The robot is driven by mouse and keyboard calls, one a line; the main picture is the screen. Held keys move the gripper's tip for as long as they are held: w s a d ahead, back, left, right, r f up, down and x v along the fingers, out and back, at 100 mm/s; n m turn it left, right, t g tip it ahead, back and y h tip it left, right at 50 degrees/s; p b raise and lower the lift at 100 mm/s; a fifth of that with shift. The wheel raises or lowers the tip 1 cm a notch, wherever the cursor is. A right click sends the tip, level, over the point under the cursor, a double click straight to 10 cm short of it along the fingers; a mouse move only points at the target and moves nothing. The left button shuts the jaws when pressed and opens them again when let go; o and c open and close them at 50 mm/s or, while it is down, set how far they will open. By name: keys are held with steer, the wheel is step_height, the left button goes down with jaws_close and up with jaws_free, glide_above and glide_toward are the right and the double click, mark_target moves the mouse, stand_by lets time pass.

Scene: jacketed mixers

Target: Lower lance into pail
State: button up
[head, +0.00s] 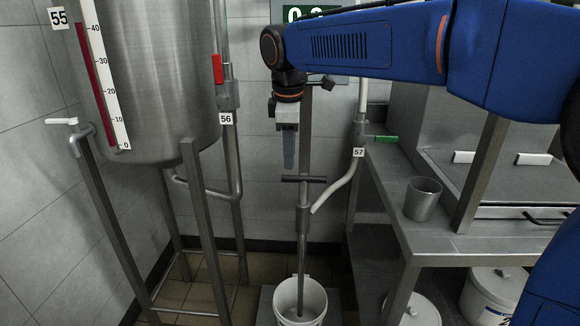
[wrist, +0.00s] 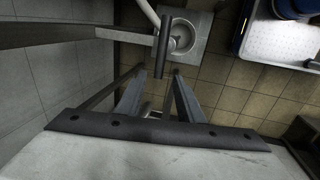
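The lance (head: 302,245) is an upright metal tube with a dark crossbar handle (head: 304,179). A white hose joins its collar.
A steel tank (head: 155,80) marked 55 stands on legs at left. A red valve handle (head: 217,68) is on the pipe marked 56. A steel bench (head: 450,242) at right bears a metal cup (head: 423,200). White tubs (head: 492,298) stand beneath it.

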step_height(320, 180, up, 10)
steer(key=s, duration=0.2)
steer(key=shift+r, duration=0.1)
stand_by(0.3)
